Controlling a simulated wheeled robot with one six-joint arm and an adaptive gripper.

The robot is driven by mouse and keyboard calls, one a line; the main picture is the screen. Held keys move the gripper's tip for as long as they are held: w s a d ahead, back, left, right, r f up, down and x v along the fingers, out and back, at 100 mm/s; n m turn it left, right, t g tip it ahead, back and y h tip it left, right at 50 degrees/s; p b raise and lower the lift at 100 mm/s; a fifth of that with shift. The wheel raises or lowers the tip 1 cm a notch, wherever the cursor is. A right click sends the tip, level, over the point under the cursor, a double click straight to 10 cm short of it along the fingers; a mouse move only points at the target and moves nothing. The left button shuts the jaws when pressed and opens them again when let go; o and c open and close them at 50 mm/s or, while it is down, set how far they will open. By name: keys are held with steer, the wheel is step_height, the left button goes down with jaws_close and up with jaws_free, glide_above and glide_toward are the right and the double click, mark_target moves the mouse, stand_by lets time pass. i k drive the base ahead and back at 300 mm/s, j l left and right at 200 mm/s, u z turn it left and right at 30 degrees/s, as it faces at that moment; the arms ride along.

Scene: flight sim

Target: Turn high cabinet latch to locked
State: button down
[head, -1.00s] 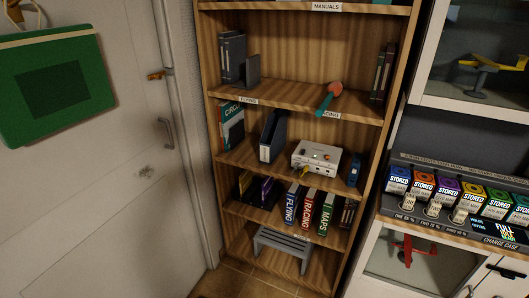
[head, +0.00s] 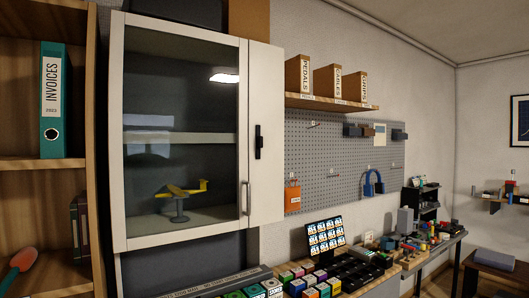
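The high cabinet (head: 118,150) hangs on the wall left of centre, with a white frame and a glass door that looks closed. A small black latch (head: 258,142) sits on the white strip right of the glass. It looks upright, but it is too small to tell whether it is locked. A pale vertical door handle (head: 247,198) is lower, beside the glass edge. A yellow model plane on a stand (head: 180,198) shows behind the glass. My gripper is not in view.
A wooden bookshelf (head: 92,150) with a teal invoices binder (head: 53,105) stands at the left. Several small coloured boxes (head: 307,288) and a small screen (head: 325,236) are on the counter below.

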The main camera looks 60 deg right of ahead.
mark_target(260, 139)
steer(key=z, duration=1.1)
